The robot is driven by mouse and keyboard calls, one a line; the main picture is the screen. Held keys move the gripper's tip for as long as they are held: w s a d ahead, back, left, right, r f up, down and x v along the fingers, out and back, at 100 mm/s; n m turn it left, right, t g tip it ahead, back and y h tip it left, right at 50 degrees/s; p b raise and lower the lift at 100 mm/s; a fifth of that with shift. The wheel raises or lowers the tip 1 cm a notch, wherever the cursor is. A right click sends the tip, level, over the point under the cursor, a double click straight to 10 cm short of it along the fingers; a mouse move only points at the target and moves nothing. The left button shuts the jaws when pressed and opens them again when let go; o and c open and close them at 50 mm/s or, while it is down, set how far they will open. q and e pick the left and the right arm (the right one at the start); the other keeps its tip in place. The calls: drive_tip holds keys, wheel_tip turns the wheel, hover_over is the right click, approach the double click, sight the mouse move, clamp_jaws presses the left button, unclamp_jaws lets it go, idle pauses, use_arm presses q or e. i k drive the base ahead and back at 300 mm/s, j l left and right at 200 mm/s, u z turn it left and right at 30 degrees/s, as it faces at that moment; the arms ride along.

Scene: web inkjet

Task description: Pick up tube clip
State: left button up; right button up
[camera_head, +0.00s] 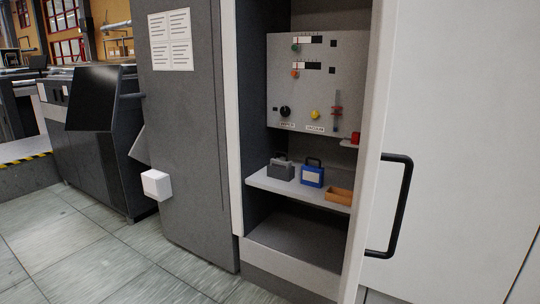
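I cannot tell for certain which object is the tube clip. On the pale shelf (262,182) inside the open cabinet stand a grey block-like item with a dark loop on top (281,171) and, to its right, a blue item with a white label and a dark loop (312,175). A small red object (355,138) sits on a little ledge higher up at the right. Neither of my grippers is in view.
A small orange-brown open tray (339,196) is at the shelf's right end. A control panel (318,80) with knobs is above. A white door (465,120) with a black handle (402,205) stands at right. Tiled floor (100,260) is clear at lower left.

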sight(356, 136)
drive_tip(key=l, duration=1.25)
drive_tip(key=i+j+z, duration=0.1)
drive_tip(key=j+z, duration=0.15)
drive_tip(key=j, duration=0.45)
drive_tip(key=j+z, duration=0.25)
drive_tip(key=j, duration=0.45)
drive_tip(key=j+z, duration=0.3)
drive_tip(key=j, duration=0.4)
drive_tip(key=k+j+z, duration=0.25)
drive_tip(key=j, duration=0.45)
drive_tip(key=i+j+u, duration=0.1)
drive_tip(key=i+j, duration=0.15)
drive_tip(key=i, duration=0.3)
drive_tip(key=i+j+u, duration=0.15)
drive_tip(key=i, duration=0.4)
